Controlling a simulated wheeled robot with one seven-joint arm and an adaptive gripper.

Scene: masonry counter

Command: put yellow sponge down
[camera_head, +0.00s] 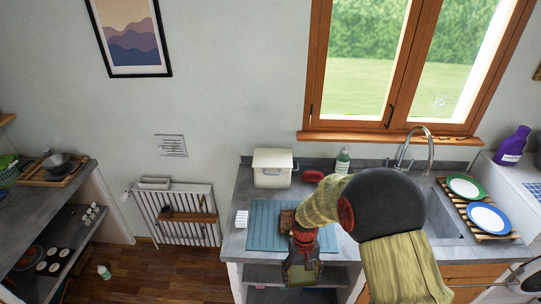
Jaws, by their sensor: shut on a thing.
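My gripper (301,273) hangs in front of the counter's front edge, below the blue-grey ridged mat (262,232). It is seen from above and behind, with my arm coming in from the right. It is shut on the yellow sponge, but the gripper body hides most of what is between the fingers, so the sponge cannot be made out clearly. A brown block-like thing (287,220) lies on the mat just behind my gripper, partly covered by my arm.
A cream lidded bin (272,167), a red thing (313,176) and a green bottle (342,160) stand along the wall. A white ribbed item (241,219) is left of the mat. My arm partly covers the sink (440,222); a rack with plates (488,218) is right. The mat's left part is clear.

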